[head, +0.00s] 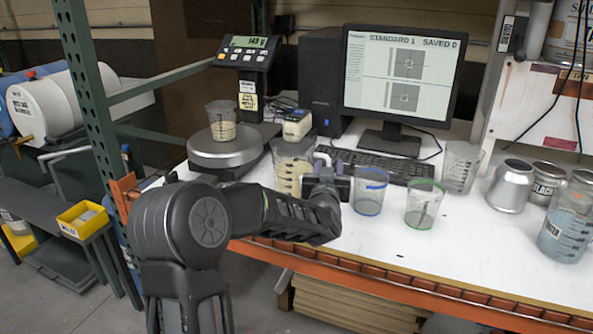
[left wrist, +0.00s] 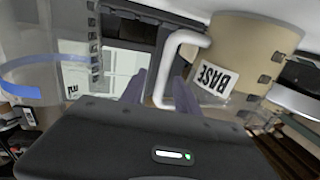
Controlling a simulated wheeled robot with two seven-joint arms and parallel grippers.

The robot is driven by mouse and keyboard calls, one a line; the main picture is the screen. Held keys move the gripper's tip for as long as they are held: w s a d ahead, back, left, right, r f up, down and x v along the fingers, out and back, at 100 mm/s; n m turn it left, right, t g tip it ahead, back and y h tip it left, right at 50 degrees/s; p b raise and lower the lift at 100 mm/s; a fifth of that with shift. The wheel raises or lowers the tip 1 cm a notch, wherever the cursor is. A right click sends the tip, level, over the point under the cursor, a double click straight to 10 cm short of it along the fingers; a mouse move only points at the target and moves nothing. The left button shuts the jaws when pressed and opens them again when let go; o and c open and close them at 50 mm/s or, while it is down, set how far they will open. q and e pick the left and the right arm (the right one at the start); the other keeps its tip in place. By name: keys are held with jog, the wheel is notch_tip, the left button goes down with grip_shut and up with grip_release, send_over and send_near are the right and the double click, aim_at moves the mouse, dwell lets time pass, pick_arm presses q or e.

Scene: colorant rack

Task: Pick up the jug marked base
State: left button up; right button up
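The jug marked base (head: 290,170) is a clear jug holding beige liquid, upright on the white bench in front of the scale. In the left wrist view the jug (left wrist: 250,50) shows its BASE label and a white handle (left wrist: 184,38). My left gripper (head: 325,170) is at the handle side of the jug. In the left wrist view the fingers of the left gripper (left wrist: 160,88) stand apart, with the lower part of the handle between them and a gap visible beside it. My right gripper is not in view.
A clear cup with a blue band (head: 370,190) stands just right of my left gripper. A green-banded cup (head: 424,204) is further right. A scale (head: 228,150) carrying a cup is behind left. The keyboard (head: 385,165) and monitor (head: 403,75) are behind.

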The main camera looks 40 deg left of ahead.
pick_arm(q)
jog(key=shift+c, duration=0.5)
grip_shut()
dwell(1.1)
jog(key=shift+r, duration=0.15)
